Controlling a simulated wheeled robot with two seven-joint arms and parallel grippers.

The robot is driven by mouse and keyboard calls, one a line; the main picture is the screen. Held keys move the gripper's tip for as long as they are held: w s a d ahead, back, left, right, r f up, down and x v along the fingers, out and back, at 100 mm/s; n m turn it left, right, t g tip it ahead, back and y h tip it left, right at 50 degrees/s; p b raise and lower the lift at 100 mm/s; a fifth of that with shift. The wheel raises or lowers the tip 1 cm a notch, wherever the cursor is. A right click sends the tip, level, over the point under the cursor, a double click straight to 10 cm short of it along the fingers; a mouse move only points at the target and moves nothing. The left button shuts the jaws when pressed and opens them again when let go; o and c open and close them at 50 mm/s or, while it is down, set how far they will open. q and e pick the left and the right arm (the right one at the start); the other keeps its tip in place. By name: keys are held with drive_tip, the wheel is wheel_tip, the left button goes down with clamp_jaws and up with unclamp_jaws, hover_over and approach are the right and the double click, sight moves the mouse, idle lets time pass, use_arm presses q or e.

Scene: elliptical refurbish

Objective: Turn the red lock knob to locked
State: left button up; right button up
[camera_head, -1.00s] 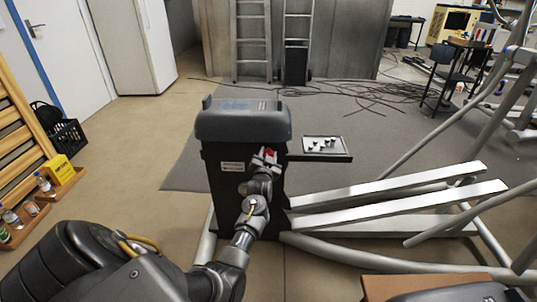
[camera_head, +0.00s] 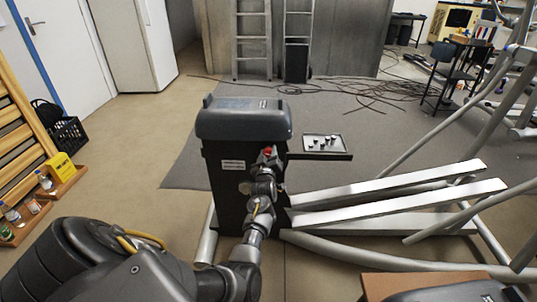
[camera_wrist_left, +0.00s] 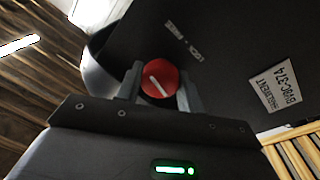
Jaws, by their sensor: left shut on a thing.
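The red lock knob (camera_wrist_left: 160,80) is on the dark panel of the elliptical's housing (camera_head: 226,190). It is round, with a white line that slants across its face in the left wrist view. My left gripper (camera_wrist_left: 160,88) has a finger on each side of the knob and is shut on it. In the head view the left gripper (camera_head: 268,158) is at the housing's front, with a bit of red at its tip. A small printed label beside the knob reads upside down in the left wrist view. My right gripper is not in view.
A small tray (camera_head: 347,156) with several small parts sits right of the housing. Long metal rails (camera_head: 390,184) of the elliptical extend to the right. A white label (camera_wrist_left: 281,87) is on the panel. Cables lie on the grey mat behind.

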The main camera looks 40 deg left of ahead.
use_arm(q)
drive_tip(key=shift+w+d+n, duration=0.1)
drive_tip(key=shift+d+n, duration=0.05)
drive_tip(key=shift+n, duration=1.55)
drive_tip(key=o, duration=1)
